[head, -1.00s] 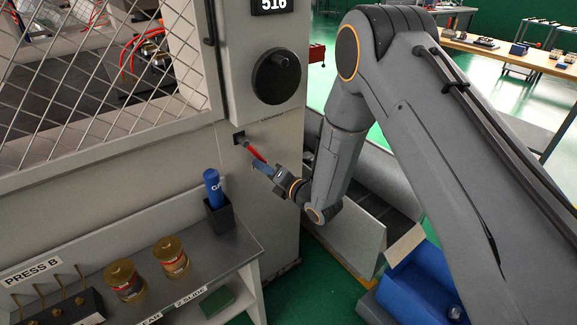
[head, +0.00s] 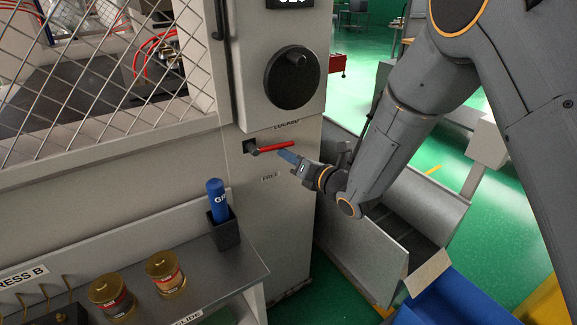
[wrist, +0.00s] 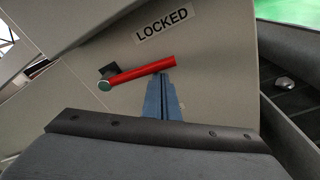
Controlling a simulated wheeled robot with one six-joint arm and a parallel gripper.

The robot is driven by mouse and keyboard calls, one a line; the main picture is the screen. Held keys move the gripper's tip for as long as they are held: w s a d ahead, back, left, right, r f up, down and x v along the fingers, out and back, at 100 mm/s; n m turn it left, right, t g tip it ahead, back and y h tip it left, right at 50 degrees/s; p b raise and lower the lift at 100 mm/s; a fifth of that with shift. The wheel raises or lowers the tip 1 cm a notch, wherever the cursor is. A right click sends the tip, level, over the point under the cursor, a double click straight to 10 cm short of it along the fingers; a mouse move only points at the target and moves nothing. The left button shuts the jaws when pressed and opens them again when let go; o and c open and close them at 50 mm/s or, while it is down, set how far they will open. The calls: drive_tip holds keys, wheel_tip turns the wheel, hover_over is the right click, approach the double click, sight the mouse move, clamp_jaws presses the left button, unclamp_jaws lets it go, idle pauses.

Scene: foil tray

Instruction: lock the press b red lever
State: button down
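The red lever (head: 275,147) of press B sticks out of a dark slot in the grey cabinet face. It lies nearly level, its free end to the right and slightly raised. It stands between the "LOCKED" label (head: 287,125) above and the "FREE" label (head: 270,177) below. In the wrist view, the lever (wrist: 140,73) crosses below the "LOCKED" label (wrist: 162,27). My gripper (head: 285,154) has blue fingers, which look closed together. Their tips (wrist: 165,76) are against or just under the lever's free end, not visibly around it.
A black round knob (head: 292,77) sits above the lever. A mesh guard (head: 100,90) is on the left. A shelf (head: 235,264) below holds a blue bottle (head: 217,200) in a black holder and two tins (head: 166,275). A grey chute (head: 365,235) stands to the right.

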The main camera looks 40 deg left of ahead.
drive_tip(key=shift+w+r+b, duration=0.3)
drive_tip(key=shift+r+b, duration=0.1)
drive_tip(key=shift+r, duration=0.35)
drive_tip(key=shift+w+r, duration=0.1)
drive_tip(key=shift+r, duration=0.25)
wheel_tip(320, 180, down, 5)
drive_tip(key=b, duration=0.4)
drive_tip(key=s+b+v, duration=0.1)
drive_tip(key=v, duration=0.8)
drive_tip(key=shift+s, duration=0.15)
drive_tip(key=shift+d, duration=0.1)
